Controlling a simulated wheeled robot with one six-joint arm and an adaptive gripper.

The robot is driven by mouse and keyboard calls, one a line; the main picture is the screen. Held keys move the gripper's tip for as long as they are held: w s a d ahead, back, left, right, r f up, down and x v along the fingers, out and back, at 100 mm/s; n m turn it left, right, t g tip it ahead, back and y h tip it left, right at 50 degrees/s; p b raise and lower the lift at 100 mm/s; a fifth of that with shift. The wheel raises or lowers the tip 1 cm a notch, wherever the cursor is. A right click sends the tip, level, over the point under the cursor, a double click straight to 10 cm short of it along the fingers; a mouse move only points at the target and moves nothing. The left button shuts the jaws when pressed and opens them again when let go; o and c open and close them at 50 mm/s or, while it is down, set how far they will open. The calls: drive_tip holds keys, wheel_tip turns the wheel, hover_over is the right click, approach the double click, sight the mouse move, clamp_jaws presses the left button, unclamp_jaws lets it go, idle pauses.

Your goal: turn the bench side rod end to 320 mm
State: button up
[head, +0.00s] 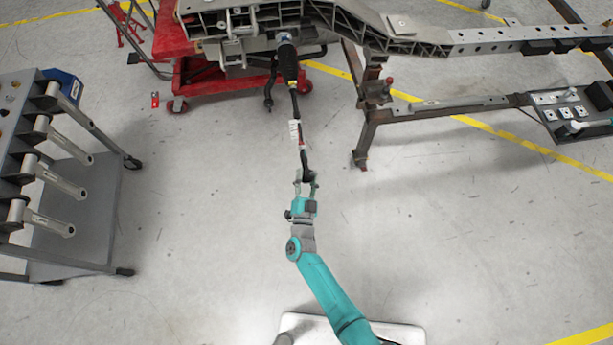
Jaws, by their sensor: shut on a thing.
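A dark steering rod (293,106) runs from the chassis (420,43) at the top down to my gripper. Its upper part is a thick black boot (288,64). A white label (294,129) is wrapped around its middle, with a small red mark just below. The rod end (305,162) nearest me is black. My gripper (306,178) is shut on this rod end, with a finger on each side. The fingers partly hide the tip. The label is too small to read, and I cannot tell the length.
A grey cart (75,190) with several hanging metal arms stands at the left. A red wheeled lift (225,78) is under the chassis. A brown steel stand (365,125) and a dark tray (575,118) are at the right. The floor around my arm is clear.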

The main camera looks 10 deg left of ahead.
drive_tip(key=n, duration=0.2)
drive_tip(key=n+t, duration=0.1)
drive_tip(key=n, duration=0.2)
drive_tip(key=shift+w+r+t+h, duration=0.15)
drive_tip(key=shift+t+h, duration=0.15)
drive_tip(key=shift+n, duration=0.3)
drive_tip(key=o, duration=1.2)
drive_tip(key=shift+c, duration=0.2)
drive_tip(key=v, duration=1.2)
drive_tip(key=shift+d, duration=0.15)
